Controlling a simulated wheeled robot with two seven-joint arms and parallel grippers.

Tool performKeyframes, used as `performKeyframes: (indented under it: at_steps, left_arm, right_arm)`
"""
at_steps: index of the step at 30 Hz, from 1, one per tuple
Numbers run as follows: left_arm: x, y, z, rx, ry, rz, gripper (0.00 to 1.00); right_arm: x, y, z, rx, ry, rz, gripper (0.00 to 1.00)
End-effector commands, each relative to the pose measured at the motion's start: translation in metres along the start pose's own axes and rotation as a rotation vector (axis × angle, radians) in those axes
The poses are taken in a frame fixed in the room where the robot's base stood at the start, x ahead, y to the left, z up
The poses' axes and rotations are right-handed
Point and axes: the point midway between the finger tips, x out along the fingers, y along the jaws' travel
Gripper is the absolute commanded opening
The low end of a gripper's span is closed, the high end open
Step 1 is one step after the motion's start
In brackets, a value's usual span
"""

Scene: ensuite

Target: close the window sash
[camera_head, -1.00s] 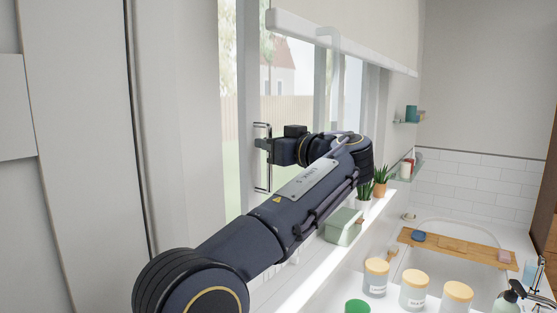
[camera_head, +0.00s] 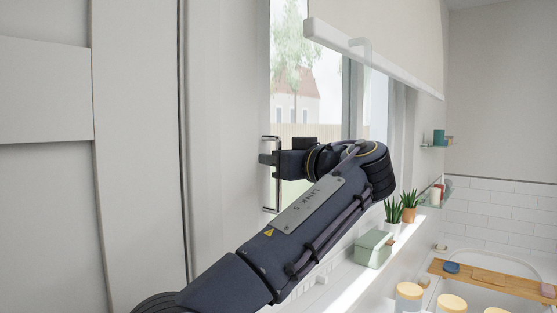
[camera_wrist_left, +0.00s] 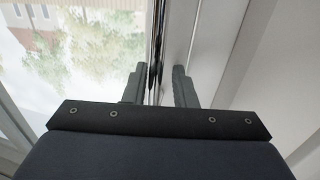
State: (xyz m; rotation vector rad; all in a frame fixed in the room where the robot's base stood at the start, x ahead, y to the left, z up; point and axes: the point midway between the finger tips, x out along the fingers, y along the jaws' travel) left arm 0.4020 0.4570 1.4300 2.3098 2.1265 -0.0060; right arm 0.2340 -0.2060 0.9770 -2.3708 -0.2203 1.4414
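The window sash (camera_head: 301,60) is a tall glazed panel, with a pale upright edge at its left beside the wall. A vertical metal bar handle (camera_head: 277,203) is on that edge. My left gripper (camera_head: 268,158) is at the handle's middle. In the left wrist view its two fingers (camera_wrist_left: 160,88) stand on either side of the dark bar handle (camera_wrist_left: 155,50), with a visible gap between them, so it looks open around the bar. Whether a finger touches the bar is unclear. My left forearm covers the lower sash. My right gripper is not in view.
A white blind (camera_head: 370,58) hangs over the upper window. The sill below holds a green box (camera_head: 373,248) and potted plants (camera_head: 392,212). Lidded jars (camera_head: 409,292) and a bath with a wooden tray (camera_head: 490,280) are at lower right.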

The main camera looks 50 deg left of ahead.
Motion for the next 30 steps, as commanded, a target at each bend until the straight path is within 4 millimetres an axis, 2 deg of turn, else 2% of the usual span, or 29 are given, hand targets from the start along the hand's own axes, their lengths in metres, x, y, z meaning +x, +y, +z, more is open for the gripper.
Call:
performKeyframes:
  at_steps: [11,22,30]
  left_arm:
    - [-0.005,0.001,0.0,-0.002,0.003,0.004,0.28]
    - [-0.064,0.001,0.001,-0.001,0.003,0.004,0.28]
    - [-0.078,0.0,0.0,-0.001,0.001,0.001,0.28]
  right_arm:
    - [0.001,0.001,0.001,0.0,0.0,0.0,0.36]
    - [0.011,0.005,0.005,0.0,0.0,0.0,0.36]
    - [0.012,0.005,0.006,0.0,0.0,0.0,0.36]
